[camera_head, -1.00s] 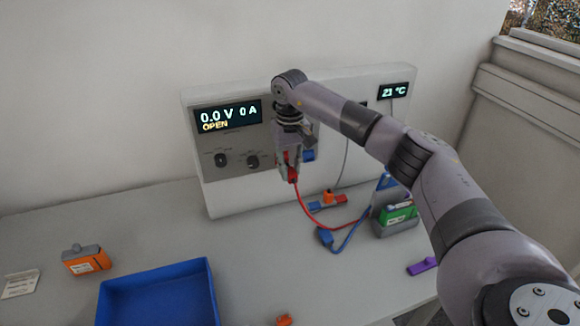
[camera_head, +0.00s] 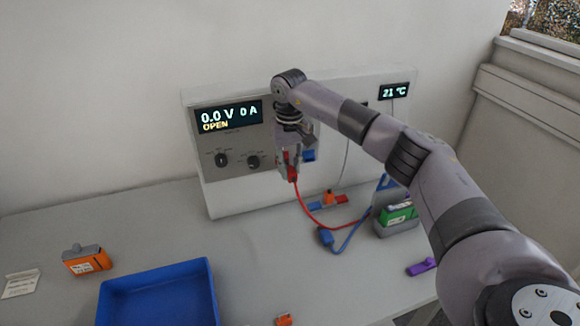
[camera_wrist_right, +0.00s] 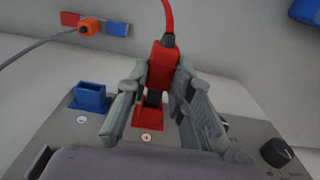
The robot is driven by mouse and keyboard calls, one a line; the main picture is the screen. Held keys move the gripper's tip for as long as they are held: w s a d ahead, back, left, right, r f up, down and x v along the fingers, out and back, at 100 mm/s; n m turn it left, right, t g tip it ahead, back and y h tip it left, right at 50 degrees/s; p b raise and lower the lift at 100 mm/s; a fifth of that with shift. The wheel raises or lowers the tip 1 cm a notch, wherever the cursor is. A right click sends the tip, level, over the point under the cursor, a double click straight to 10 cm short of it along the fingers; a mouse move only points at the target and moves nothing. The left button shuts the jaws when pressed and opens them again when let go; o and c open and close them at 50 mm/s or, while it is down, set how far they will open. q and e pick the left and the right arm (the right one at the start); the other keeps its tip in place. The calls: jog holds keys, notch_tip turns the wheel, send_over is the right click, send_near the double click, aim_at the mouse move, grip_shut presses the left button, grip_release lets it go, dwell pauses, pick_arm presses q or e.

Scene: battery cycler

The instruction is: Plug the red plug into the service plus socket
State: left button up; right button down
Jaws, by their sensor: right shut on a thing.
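My right gripper (camera_head: 288,168) is in front of the cycler panel, shut on the red plug (camera_head: 292,174); its red lead hangs below. In the right wrist view my right gripper (camera_wrist_right: 156,103) has its fingers on both sides of the red plug (camera_wrist_right: 162,66). The plug's dark front end points at the red plus socket (camera_wrist_right: 149,117), marked "+". I cannot tell whether its tip is inside the socket. The blue minus socket (camera_wrist_right: 91,97) is beside it and empty; it also shows in the head view (camera_head: 309,155). My left gripper is not in view.
The cycler display (camera_head: 228,116) reads 0.0 V, 0 A, OPEN. A blue lead's plug (camera_head: 326,237) lies on the table. An orange plug (camera_head: 328,197) sits on a red and blue connector strip. A blue tray (camera_head: 160,298), orange battery (camera_head: 88,261) and green battery (camera_head: 400,214) stand around.

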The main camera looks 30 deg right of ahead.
jog(key=shift+w+d, duration=0.25)
jog(key=shift+w, duration=0.75)
dwell(1.2)
